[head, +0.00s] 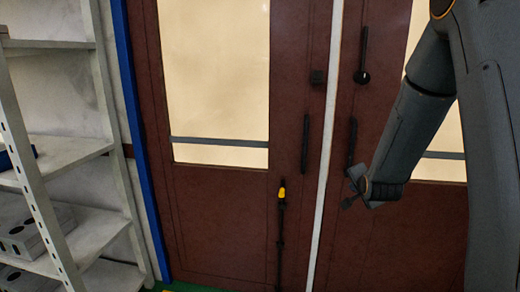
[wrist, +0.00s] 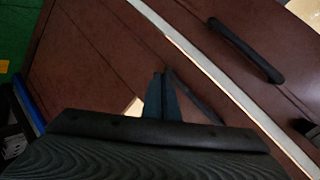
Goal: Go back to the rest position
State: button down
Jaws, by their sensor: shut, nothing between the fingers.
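My gripper shows in the wrist view (wrist: 160,78) with its two narrow fingers together and nothing between them. In the head view the end of my arm hangs down at the right of the middle, and my gripper (head: 349,192) is partly hidden behind the wrist. It is in front of the dark red double door (head: 220,210), and I cannot tell the distance between them.
A grey metal shelf rack (head: 75,150) stands at the left, with grey boxes (head: 22,236) on a lower shelf. The door has black handles (head: 305,143), frosted panes and a yellow-tipped black rod (head: 281,215). A blue post (head: 132,120) edges the doorway.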

jog(key=s+a+f+n+g, duration=0.1)
jog(key=s+a+n+g, duration=0.2)
jog(key=s, duration=0.8)
jog(key=s+a+f+n+g+y, duration=0.1)
jog(key=s+a+n+g, duration=0.3)
jog(key=s, duration=0.7)
jog(key=s+a+f+n+g+y, duration=0.1)
jog(key=s+a+n+g, duration=0.3)
jog(key=s, duration=0.8)
jog(key=a+f+n, duration=0.1)
jog(key=a+n, duration=0.1)
jog(key=shift+a+f+n, duration=0.3)
jog(key=shift+n, duration=0.1)
jog(key=c, duration=2.5)
grip_release()
